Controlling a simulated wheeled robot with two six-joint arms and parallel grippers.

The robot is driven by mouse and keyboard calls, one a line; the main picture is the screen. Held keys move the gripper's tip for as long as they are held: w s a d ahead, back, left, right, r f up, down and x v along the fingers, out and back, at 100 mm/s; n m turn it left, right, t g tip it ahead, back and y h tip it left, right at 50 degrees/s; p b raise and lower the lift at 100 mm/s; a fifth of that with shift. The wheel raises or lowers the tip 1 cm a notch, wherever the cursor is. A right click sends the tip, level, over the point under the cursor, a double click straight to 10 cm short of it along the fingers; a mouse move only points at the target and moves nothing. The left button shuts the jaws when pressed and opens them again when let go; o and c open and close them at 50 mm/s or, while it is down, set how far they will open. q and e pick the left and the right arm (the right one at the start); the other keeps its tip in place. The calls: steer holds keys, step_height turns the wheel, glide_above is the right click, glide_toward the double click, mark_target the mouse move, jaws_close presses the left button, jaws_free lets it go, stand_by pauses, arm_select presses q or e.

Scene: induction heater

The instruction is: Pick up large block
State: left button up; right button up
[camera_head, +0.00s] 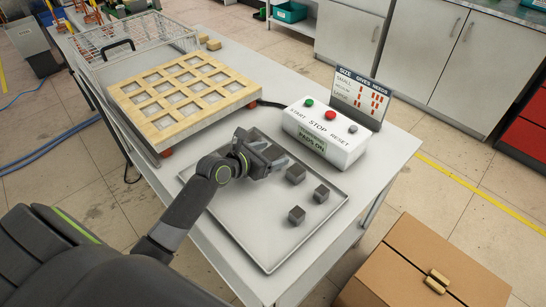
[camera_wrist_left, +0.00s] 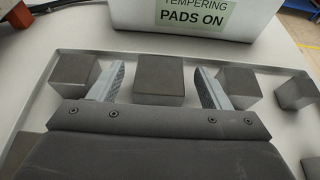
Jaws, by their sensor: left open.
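My left gripper (camera_head: 280,160) is open above the metal tray (camera_head: 250,225), with its fingers towards the control box. In the left wrist view the gripper (camera_wrist_left: 158,88) has one finger on each side of a dark grey block (camera_wrist_left: 158,80), the biggest-looking one there. I see gaps between that block and both fingers. The gripper seems to hide this block in the head view. Smaller-looking dark blocks stand to the left (camera_wrist_left: 74,72) and right (camera_wrist_left: 239,84) of the fingers. In the head view, dark blocks (camera_head: 296,173), (camera_head: 321,193) and (camera_head: 297,215) show on the tray. My right gripper is not in view.
The white control box (camera_head: 325,135) with coloured buttons stands just beyond the tray. A size sign (camera_head: 360,97) is behind it. A wooden grid (camera_head: 185,97) is at the left, near a wire basket (camera_head: 135,45). A cardboard box (camera_head: 420,265) is at lower right. The tray's near part is clear.

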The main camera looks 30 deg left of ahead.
mark_target(272, 153)
arm_select(q)
steer(key=x, duration=0.3)
steer(key=shift+w+f, duration=0.1)
steer(key=shift+w, duration=0.1)
steer(key=c, duration=1.5)
jaws_close()
